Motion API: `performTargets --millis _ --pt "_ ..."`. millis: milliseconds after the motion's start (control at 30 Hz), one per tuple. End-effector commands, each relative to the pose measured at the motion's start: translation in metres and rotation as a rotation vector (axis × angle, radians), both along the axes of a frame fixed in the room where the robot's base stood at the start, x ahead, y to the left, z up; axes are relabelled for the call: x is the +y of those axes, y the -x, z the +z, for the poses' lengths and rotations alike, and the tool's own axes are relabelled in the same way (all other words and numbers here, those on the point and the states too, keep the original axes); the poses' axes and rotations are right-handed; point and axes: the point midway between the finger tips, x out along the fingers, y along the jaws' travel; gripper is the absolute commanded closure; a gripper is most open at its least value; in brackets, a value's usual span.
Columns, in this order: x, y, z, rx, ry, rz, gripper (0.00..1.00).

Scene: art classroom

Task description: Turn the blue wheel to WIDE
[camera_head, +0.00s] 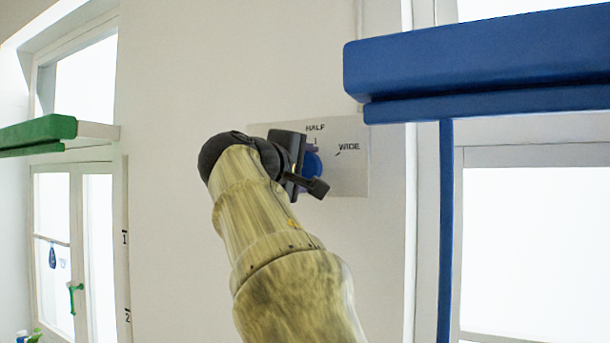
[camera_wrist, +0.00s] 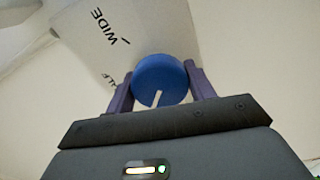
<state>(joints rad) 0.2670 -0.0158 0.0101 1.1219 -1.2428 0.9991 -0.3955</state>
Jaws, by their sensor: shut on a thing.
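The blue wheel (camera_head: 313,164) is mounted on a pale plate (camera_head: 350,178) on the wall, partly hidden behind my gripper in the head view. The plate reads HALF above the wheel and WIDE at its upper right, each with a short tick. In the wrist view the wheel (camera_wrist: 161,76) sits between the two purple fingers of my gripper (camera_wrist: 161,84), which is shut on it. A white line on the wheel is in its lower part there, on the side away from WIDE. The plate (camera_wrist: 150,22) is at the upper left in that view.
A blue shelf-like ledge (camera_head: 480,62) juts out to the upper right of the plate, with a blue post (camera_head: 445,230) below it. A green ledge (camera_head: 38,134) and a window with a green handle (camera_head: 74,290) are at left. The wall around the plate is bare.

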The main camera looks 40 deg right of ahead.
Motion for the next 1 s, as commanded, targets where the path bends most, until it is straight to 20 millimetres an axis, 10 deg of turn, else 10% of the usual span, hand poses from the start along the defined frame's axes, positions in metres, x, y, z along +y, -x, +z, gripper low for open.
performTargets --millis 1000 --pt "0.0000 -0.0012 -0.0037 -0.859 -0.359 -0.002 0.69"
